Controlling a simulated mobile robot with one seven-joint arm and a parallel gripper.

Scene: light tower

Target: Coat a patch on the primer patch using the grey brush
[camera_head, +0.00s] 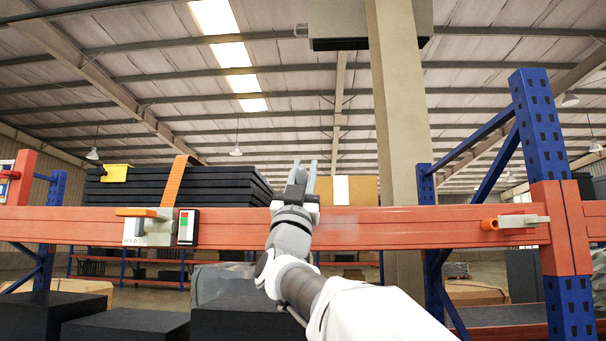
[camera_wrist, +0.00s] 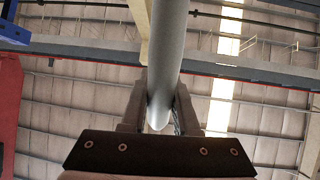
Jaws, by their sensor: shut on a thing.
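My gripper (camera_head: 304,178) is raised in front of the orange beam, its fingers pointing up. In the wrist view my gripper (camera_wrist: 159,112) is shut on a smooth grey rod (camera_wrist: 168,50), which looks like the handle of the grey brush. The rod runs upward out of that picture, and no bristles can be made out. A faint greyish patch (camera_head: 345,222) on the beam, just right of my gripper, may be the primer patch; its edges are unclear. My wrist hides part of the beam beside it.
The orange beam (camera_head: 420,228) spans between blue rack posts (camera_head: 541,120). A white box with an orange handle (camera_head: 150,228) and a red-and-green device (camera_head: 187,227) sit on its left. An orange-tipped fitting (camera_head: 515,222) is at right. Black slabs (camera_head: 180,185) and a cardboard box (camera_head: 360,190) stand behind.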

